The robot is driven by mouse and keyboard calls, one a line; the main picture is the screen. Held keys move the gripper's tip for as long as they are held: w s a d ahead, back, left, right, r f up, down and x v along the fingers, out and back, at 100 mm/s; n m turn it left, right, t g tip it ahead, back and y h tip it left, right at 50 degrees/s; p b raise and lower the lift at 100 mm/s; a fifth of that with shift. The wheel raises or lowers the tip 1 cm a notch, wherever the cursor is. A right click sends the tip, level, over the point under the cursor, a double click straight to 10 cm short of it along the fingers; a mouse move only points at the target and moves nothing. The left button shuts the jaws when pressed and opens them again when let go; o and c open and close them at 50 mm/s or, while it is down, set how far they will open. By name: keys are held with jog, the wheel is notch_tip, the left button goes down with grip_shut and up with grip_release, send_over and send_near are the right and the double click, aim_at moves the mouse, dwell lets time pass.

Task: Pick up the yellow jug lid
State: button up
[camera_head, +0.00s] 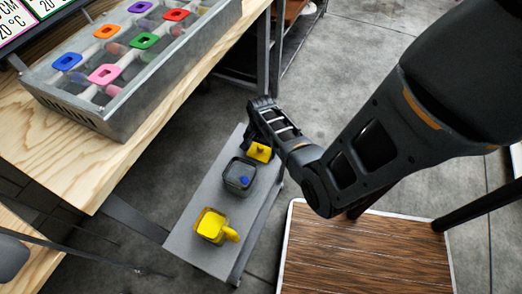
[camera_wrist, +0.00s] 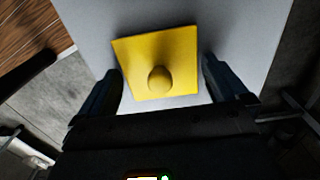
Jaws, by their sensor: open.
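The yellow jug lid (camera_wrist: 158,55) is a flat square with a round knob, lying on the grey bench (camera_wrist: 215,20) in the wrist view. In the head view the lid (camera_head: 261,152) lies near the far end of the narrow grey bench (camera_head: 190,238). My gripper (camera_wrist: 162,88) is open, with one finger on each side of the lid and the knob between them. I cannot tell whether the fingers touch the lid. In the head view my gripper (camera_head: 262,120) is at the lid's far side and is partly hidden by its own links.
A dark container (camera_head: 239,176) with a blue part stands next to the lid on the bench. A yellow jug (camera_head: 213,225) stands nearer. A wooden table (camera_head: 110,160) with a grey filter rack (camera_head: 125,115) is at left. A wood-topped platform (camera_head: 365,255) is at right.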

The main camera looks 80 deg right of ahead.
jog(key=c, duration=0.7)
jog(key=shift+r, duration=0.1)
jog(key=shift+c, duration=0.2)
